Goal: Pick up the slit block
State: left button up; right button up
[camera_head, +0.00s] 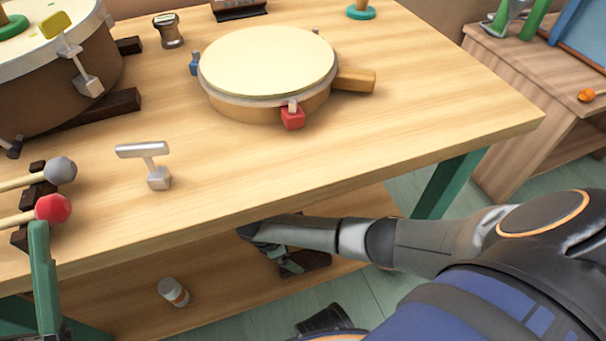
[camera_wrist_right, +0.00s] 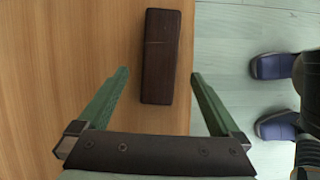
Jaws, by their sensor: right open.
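The slit block is a dark brown rectangular bar. In the right wrist view the slit block (camera_wrist_right: 165,70) lies on a light wooden surface near its edge, with a thin line across its top. In the head view the slit block (camera_head: 312,261) shows partly on the lower shelf, behind my gripper. My right gripper (camera_wrist_right: 159,73) is open, its green fingers on either side of the block's near end, apart from it. It also shows in the head view (camera_head: 285,258), partly hidden by my arm. One green finger of my left gripper (camera_head: 42,270) seems to show at the lower left.
Above the lower shelf (camera_head: 130,310) is the wooden tabletop (camera_head: 420,100), holding a pale round drum (camera_head: 268,62), a larger drum (camera_head: 40,90), mallets (camera_head: 52,208) and a metal T-shaped piece (camera_head: 150,165). A small jar (camera_head: 173,292) stands on the shelf left of my gripper.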

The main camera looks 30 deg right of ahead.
aim_at(301, 259)
jog(key=b+x, duration=0.3)
jog(key=x, duration=0.4)
jog(key=shift+f, duration=0.25)
jog(key=shift+r, duration=0.1)
jog(key=shift+c, duration=0.4)
grip_shut()
